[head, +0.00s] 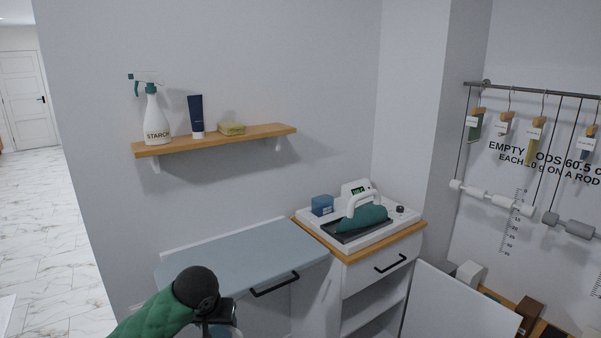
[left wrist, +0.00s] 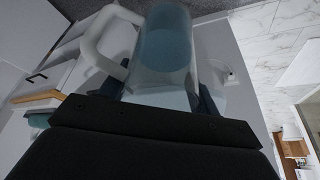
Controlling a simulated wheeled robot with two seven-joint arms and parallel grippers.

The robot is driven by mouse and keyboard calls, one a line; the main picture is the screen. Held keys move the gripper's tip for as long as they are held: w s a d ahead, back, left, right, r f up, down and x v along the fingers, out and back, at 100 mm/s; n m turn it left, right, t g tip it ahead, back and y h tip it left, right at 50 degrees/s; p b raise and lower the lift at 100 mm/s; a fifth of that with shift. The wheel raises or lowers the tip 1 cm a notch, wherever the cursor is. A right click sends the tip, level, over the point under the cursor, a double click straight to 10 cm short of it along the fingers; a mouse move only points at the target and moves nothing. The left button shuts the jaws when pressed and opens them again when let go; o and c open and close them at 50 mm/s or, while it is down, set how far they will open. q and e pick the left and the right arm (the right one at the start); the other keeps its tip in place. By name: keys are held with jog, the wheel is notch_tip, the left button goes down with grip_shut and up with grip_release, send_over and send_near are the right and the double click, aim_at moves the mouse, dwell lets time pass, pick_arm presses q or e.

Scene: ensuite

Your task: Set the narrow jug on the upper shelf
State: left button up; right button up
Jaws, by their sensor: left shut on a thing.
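My left gripper (head: 217,318) is at the bottom of the head view, in front of the blue-grey board and well below the wall shelf. In the left wrist view the gripper (left wrist: 160,94) is shut on a clear jug (left wrist: 172,58) with a white handle and a bluish inside. The wooden wall shelf (head: 215,139) holds a starch spray bottle (head: 155,118), a dark blue tube (head: 196,115) and a yellow-green sponge (head: 232,129). My right gripper is out of view.
The blue-grey board (head: 235,258) lies below the shelf. Right of it, a cabinet (head: 365,277) with open lower shelves carries a steam iron (head: 362,217) and a blue box (head: 322,205). The wall shelf has bare room right of the sponge. Hanging rods (head: 490,196) are far right.

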pick_arm(q)
jog(key=s+f, duration=0.4)
jog(key=f, duration=0.3)
jog(key=shift+s, duration=0.25)
jog(key=shift+a, duration=0.15)
dwell(0.4)
